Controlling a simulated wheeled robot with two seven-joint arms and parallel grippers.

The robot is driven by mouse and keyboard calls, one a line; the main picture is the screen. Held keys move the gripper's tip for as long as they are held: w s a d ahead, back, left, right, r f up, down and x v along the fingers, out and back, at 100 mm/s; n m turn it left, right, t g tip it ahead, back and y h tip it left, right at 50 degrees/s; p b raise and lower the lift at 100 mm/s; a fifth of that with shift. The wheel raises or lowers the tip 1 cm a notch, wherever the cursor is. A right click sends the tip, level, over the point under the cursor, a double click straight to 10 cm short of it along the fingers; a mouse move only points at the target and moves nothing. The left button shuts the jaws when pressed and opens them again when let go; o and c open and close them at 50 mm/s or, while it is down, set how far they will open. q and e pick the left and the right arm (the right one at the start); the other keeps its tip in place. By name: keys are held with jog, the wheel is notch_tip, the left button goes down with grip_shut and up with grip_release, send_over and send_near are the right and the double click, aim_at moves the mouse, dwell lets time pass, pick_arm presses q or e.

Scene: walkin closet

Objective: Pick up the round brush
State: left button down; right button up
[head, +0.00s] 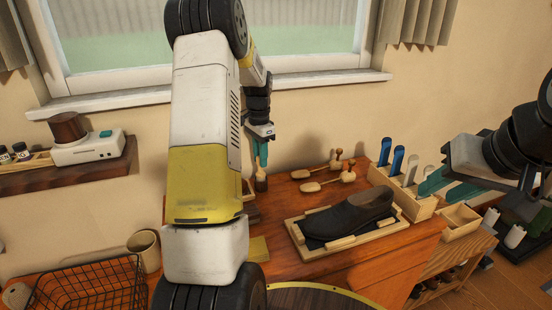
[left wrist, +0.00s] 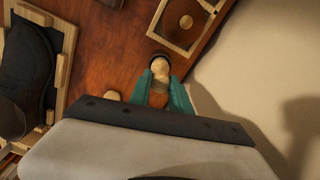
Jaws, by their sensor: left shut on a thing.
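The round brush (head: 261,183) hangs below my left gripper (head: 261,155), with its dark bristle end down. My left gripper is shut on its handle. In the left wrist view the light wooden handle of the brush (left wrist: 160,70) sits between the teal fingertips, and a dark round end shows beyond it. The head view cannot tell clearly whether the bristles touch the wooden top. My right gripper (head: 448,188) is at the right, its teal fingers apart and nothing seen between them, over the small wooden boxes.
A dark shoe (head: 345,220) lies in a wooden tray (head: 310,251) on the wooden top (head: 280,205). Two wooden-handled tools (head: 328,181) lie behind it. A wooden holder (head: 412,203) with blue and white handles stands right. A wire basket (head: 85,286) and cup (head: 145,247) are at left.

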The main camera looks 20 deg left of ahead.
pick_arm(q)
jog(key=r, duration=0.4)
jog(key=shift+s+d+r, duration=0.15)
jog(key=shift+d, duration=0.05)
jog(key=s+d, duration=1)
jog(key=s, duration=0.4)
jog(key=shift+d, duration=0.25)
